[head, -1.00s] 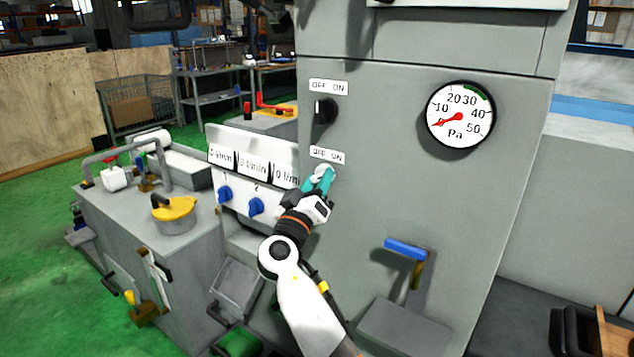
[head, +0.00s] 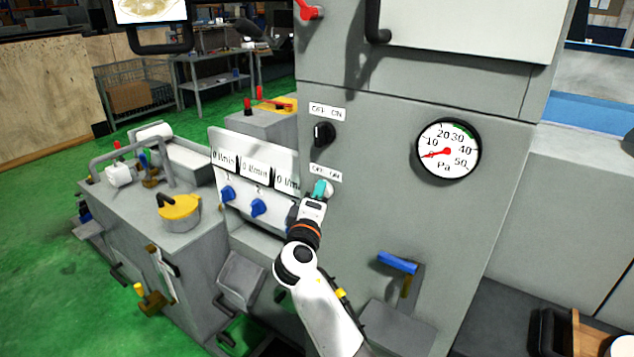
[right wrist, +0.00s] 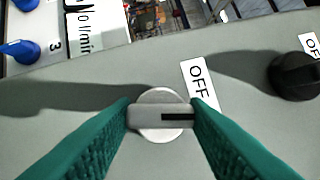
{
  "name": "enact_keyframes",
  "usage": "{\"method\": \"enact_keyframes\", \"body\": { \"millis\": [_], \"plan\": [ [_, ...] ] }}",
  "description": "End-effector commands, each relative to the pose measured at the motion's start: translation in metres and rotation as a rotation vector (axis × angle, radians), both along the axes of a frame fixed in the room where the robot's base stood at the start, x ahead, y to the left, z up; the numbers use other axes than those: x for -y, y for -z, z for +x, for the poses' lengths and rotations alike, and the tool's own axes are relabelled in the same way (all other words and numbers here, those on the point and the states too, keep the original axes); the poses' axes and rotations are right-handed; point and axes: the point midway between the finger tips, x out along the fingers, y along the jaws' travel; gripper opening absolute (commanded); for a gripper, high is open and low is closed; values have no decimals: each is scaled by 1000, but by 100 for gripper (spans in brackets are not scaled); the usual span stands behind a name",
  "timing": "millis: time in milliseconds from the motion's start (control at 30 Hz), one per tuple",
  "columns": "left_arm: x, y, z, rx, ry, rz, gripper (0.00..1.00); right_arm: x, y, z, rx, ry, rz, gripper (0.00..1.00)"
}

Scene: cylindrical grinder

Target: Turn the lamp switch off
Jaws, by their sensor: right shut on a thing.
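A silver rotary switch (right wrist: 161,97) with a round base and a grey bar handle sits on the grey machine panel, below an OFF/ON label (head: 325,173). A black line marks the right part of its handle in the right wrist view. My right gripper (head: 320,188) is at this switch, its teal fingers shut on the handle from both sides, as the right wrist view shows (right wrist: 161,116). A black rotary switch (head: 323,134) with its own OFF/ON label is higher on the panel. No label naming the lamp is readable. My left gripper is out of view.
A round Pa gauge (head: 448,150) is right of the switches. A blue-handled lever (head: 397,263) sticks out lower on the panel. Blue knobs (head: 258,207) under flow displays are to the left. A yellow-lidded pot (head: 179,212) stands on a grey cabinet.

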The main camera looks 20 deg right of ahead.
Motion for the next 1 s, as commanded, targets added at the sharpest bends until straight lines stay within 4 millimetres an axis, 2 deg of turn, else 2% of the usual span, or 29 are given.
{"method": "enact_keyframes", "body": {
  "millis": [33,100,400,1000],
  "plan": [
    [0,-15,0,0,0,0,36,1,-7,0,-30,2,-23,18],
    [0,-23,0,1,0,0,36,1,-7,0,-67,2,-53,18],
    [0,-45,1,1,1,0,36,1,-5,0,-177,4,-139,18],
    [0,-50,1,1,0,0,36,2,-2,0,-211,5,-168,18]
  ]
}}
